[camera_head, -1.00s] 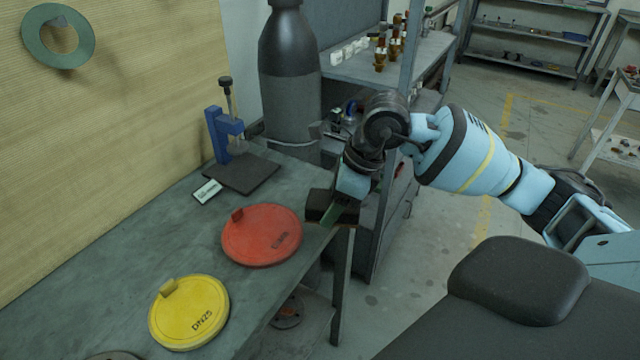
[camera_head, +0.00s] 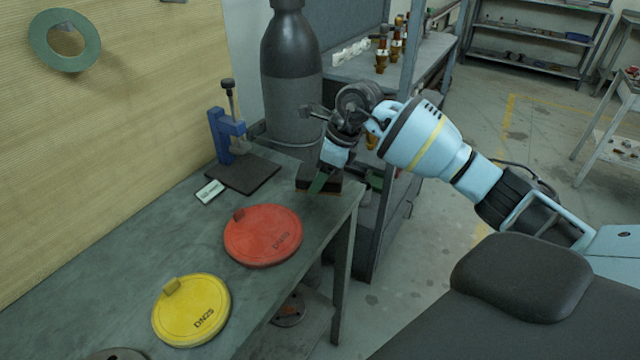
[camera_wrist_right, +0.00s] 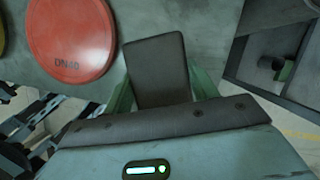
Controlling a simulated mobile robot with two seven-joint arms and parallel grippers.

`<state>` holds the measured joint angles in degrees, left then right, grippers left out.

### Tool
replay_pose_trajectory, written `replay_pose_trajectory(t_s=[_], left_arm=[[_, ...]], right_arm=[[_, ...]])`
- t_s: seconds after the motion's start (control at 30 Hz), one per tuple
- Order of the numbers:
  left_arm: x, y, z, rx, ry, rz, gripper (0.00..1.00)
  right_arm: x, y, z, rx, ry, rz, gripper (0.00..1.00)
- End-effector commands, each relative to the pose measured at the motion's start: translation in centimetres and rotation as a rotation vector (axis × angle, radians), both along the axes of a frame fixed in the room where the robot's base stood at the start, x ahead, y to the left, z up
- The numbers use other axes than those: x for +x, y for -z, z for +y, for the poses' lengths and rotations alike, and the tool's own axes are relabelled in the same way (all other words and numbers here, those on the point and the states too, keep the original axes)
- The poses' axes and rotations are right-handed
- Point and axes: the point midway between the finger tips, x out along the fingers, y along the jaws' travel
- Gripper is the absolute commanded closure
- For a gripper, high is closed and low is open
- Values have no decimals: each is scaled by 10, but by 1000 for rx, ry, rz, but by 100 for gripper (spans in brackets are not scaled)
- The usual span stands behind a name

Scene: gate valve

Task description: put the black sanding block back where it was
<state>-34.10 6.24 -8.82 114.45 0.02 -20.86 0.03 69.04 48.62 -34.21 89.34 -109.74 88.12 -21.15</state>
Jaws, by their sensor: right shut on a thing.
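The black sanding block (camera_head: 321,179) is dark with a brownish underside. My right gripper (camera_head: 319,183) is shut on it, at the far right part of the workbench (camera_head: 210,250), just beyond the red disc. In the right wrist view the block (camera_wrist_right: 158,68) sits between the two green fingers (camera_wrist_right: 160,92). The block is at or just above the bench top; I cannot tell whether it touches. My left gripper does not show.
A red disc (camera_head: 263,236) and a yellow disc (camera_head: 190,311) lie on the bench. A blue press stand (camera_head: 226,135) on a dark plate (camera_head: 243,173) and a small white label (camera_head: 209,191) are to the block's left. A grey cylinder (camera_head: 291,90) stands behind.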

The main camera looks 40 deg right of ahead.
Motion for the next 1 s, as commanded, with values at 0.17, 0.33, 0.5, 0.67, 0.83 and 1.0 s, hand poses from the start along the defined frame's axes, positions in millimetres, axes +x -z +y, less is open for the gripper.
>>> replay_pose_trajectory(t_s=[0.17, 0.33, 0.5, 0.67, 0.83, 1.0], left_arm=[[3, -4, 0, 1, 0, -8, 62], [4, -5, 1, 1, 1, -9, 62], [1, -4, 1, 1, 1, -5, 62], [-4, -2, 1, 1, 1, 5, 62], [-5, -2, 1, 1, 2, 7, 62], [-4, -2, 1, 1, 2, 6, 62]], right_arm=[[-1, 22, 1, 2, 0, 2, 60], [0, 30, 0, 1, 0, -1, 60], [0, 31, 0, 0, 0, 0, 60], [-1, 34, 0, 0, 0, 1, 37], [-1, 33, 0, 0, 0, 1, 20], [-1, 33, 0, 0, 0, 1, 20]])
